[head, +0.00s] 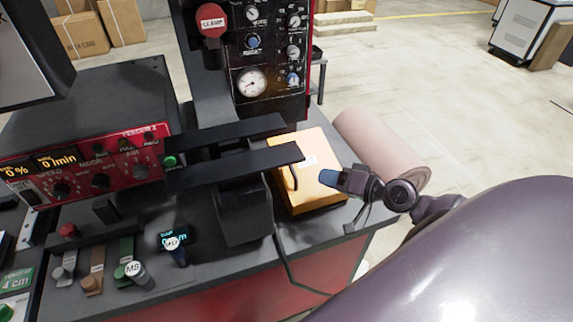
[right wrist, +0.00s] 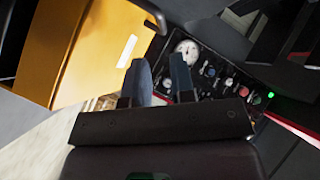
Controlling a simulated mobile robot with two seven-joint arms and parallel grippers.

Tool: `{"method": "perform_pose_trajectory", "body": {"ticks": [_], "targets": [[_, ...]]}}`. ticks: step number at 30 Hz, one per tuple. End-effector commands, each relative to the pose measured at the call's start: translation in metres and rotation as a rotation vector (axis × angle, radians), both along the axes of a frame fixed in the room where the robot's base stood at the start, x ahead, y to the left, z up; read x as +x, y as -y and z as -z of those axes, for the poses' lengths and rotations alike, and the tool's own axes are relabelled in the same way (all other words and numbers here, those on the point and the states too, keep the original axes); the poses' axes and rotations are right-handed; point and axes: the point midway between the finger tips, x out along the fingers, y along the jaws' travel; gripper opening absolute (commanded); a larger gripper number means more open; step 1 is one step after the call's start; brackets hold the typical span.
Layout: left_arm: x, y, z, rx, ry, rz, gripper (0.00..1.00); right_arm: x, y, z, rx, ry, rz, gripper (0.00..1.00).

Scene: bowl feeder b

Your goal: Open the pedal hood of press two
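The pedal hood, a yellow-orange box with a white label (head: 318,150), sits on the dark bench top beside the press in the head view. A dark curved handle shows on its left part. It also fills the upper left of the right wrist view (right wrist: 85,50). My right gripper (head: 334,179) is at the hood's right edge, and I cannot tell whether it touches. In the right wrist view its two fingers (right wrist: 160,72) stand apart with nothing between them. My left gripper is not in view.
Black press arms (head: 235,165) extend left of the hood. A gauge panel (head: 268,50) stands behind. A red control box (head: 90,140) and several switches lie left. A pinkish roll (head: 378,150) is behind my right gripper. Floor at right is mostly clear.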

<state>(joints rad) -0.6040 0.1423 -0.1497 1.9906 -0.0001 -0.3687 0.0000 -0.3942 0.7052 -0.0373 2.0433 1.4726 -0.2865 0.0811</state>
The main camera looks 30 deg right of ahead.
Motion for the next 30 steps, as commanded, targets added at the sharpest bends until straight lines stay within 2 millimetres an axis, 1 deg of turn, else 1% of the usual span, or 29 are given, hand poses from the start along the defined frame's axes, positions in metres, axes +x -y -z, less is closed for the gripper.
{"method": "perform_pose_trajectory", "body": {"ticks": [5, 8, 15, 21, 25, 30], "targets": [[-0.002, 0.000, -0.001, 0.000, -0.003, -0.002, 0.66, 0.004, -0.002, -0.002, 0.044, -0.007, 0.010, 0.23], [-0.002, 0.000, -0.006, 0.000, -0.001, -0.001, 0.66, 0.011, -0.005, -0.001, 0.044, -0.006, 0.009, 0.23], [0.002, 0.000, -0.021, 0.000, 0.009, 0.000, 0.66, 0.043, -0.020, 0.006, 0.044, -0.004, 0.010, 0.23], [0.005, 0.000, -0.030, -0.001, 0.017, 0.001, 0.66, 0.071, -0.033, 0.014, 0.042, -0.006, 0.009, 0.23], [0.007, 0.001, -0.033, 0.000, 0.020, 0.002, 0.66, 0.084, -0.039, 0.019, 0.041, -0.007, 0.009, 0.23], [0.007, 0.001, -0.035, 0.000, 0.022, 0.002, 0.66, 0.094, -0.043, 0.022, 0.039, -0.008, 0.009, 0.23]]}}
